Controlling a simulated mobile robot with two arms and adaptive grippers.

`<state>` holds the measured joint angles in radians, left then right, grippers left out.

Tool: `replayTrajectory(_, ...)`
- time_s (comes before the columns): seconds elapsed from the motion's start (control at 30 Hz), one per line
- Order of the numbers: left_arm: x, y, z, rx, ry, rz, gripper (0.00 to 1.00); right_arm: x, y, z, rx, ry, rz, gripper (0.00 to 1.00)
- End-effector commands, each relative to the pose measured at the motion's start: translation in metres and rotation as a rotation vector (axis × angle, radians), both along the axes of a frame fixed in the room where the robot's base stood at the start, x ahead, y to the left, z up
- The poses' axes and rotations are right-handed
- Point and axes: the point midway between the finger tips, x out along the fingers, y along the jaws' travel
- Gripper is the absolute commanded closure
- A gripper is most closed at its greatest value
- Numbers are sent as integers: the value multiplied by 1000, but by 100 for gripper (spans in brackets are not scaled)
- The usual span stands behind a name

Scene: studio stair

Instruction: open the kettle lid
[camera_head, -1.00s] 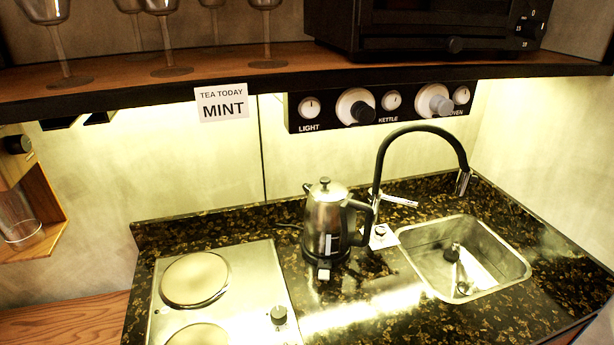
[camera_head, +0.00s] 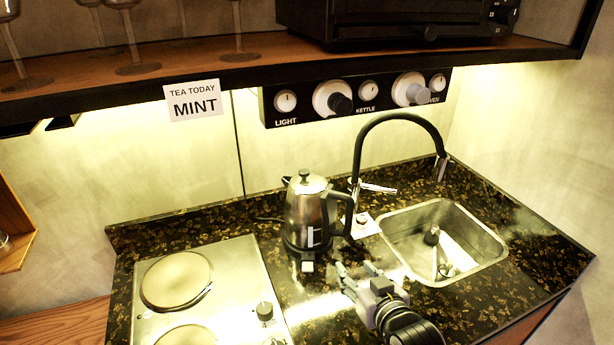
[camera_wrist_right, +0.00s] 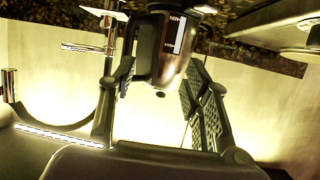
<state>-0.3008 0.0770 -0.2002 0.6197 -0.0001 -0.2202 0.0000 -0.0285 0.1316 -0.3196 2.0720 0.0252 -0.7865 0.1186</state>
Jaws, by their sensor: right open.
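The steel kettle (camera_head: 308,218) stands upright on the dark speckled counter, with its black handle on the right. Its lid (camera_head: 308,184), with a dark knob on top, looks shut. My right gripper (camera_head: 358,270) is open and empty, in front of the kettle and to its right, apart from it. In the right wrist view the kettle (camera_wrist_right: 165,50) appears upside down between the two spread fingers (camera_wrist_right: 162,95), farther away than they are. My left gripper is not in view.
A black tap (camera_head: 400,118) arches behind the sink (camera_head: 475,270), right of the kettle. A hob (camera_head: 235,275) lies to the left. A shelf (camera_head: 240,72) with glasses and a black oven (camera_head: 400,28) hangs above. A knob panel (camera_head: 300,105) is on the wall.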

Motion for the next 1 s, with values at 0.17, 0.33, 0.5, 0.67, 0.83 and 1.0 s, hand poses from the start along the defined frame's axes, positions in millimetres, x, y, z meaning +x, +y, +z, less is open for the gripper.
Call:
replayTrajectory(0.17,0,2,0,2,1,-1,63,55,35,72,76,-264,68,56)
replayTrajectory(0.33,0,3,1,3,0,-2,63,69,46,95,102,-341,92,56)
replayTrajectory(0.5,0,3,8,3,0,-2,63,88,53,97,104,-341,92,56)
replayTrajectory(0.67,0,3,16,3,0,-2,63,116,65,98,102,-340,91,56)
replayTrajectory(0.83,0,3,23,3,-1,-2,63,146,78,98,102,-340,92,56)
replayTrajectory(1.0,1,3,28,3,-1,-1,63,173,89,97,102,-340,91,56)
